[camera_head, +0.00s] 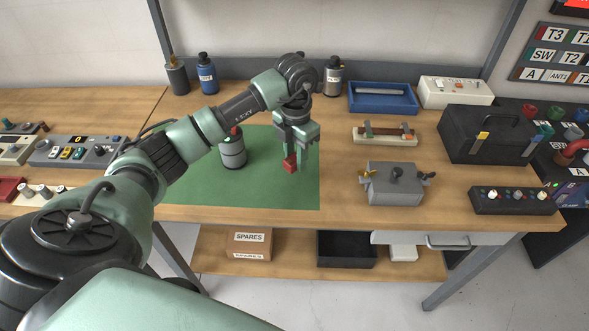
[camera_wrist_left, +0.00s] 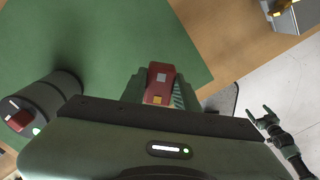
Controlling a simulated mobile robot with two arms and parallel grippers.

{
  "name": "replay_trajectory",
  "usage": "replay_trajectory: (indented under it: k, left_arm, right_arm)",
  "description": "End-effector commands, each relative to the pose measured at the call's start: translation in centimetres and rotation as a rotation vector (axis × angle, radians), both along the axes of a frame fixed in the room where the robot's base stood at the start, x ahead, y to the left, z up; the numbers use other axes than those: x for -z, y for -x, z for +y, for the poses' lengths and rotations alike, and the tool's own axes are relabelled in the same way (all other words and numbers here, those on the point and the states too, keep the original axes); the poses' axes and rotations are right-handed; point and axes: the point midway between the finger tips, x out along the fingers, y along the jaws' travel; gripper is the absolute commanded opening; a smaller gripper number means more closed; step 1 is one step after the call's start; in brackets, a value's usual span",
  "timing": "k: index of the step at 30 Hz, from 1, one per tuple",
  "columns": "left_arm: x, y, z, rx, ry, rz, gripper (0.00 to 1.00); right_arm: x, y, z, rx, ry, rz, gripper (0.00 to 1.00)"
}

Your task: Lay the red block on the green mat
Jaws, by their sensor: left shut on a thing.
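The red block (camera_head: 290,163) is held between the fingers of my left gripper (camera_head: 297,148), over the right part of the green mat (camera_head: 285,192). In the left wrist view the red block (camera_wrist_left: 160,82) sits between the fingers, with a pale patch and a yellow patch on its face. The green mat (camera_wrist_left: 95,40) lies below it. I cannot tell whether the block touches the mat. My right gripper (camera_wrist_left: 263,115) shows small in the left wrist view, beyond the table edge, its fingers apart and empty.
A grey canister (camera_head: 233,152) with a red top stands on the mat, left of the block. A grey box with wing nuts (camera_head: 395,186) is right of the mat. A blue tray (camera_head: 382,98) and a black case (camera_head: 488,137) stand further right. The mat's front right is clear.

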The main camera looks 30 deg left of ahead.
Motion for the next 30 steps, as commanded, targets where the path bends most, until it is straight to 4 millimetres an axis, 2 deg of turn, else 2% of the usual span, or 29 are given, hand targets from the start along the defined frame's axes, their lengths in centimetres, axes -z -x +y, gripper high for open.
replay_trajectory:
  k: [3,8,15,28,29,30]
  left_arm:
    - [1.7,0.1,0.0,0.0,0.001,0.002,0.0]
    - [3.0,0.0,0.0,0.0,0.001,0.001,0.0]
    - [6.3,0.0,-0.1,0.0,0.001,0.0,0.0]
    - [7.3,0.0,0.0,0.001,-0.001,-0.002,0.0]
    - [7.2,0.0,0.0,0.001,-0.001,-0.002,0.36]
    - [7.1,0.0,0.0,0.001,-0.001,-0.002,0.47]
  right_arm:
    - [-0.6,0.3,-0.3,-0.001,0.003,0.004,0.9]
    - [-0.9,0.2,-0.3,-0.001,0.004,0.004,0.9]
    - [-1.8,0.0,-0.3,-0.001,0.003,0.001,0.9]
    - [-1.3,-0.2,-0.2,0.0,0.003,-0.002,0.9]
    - [-1.4,-0.2,-0.2,0.0,0.003,-0.002,0.9]
    - [-1.5,-0.2,-0.2,0.0,0.002,-0.002,0.9]
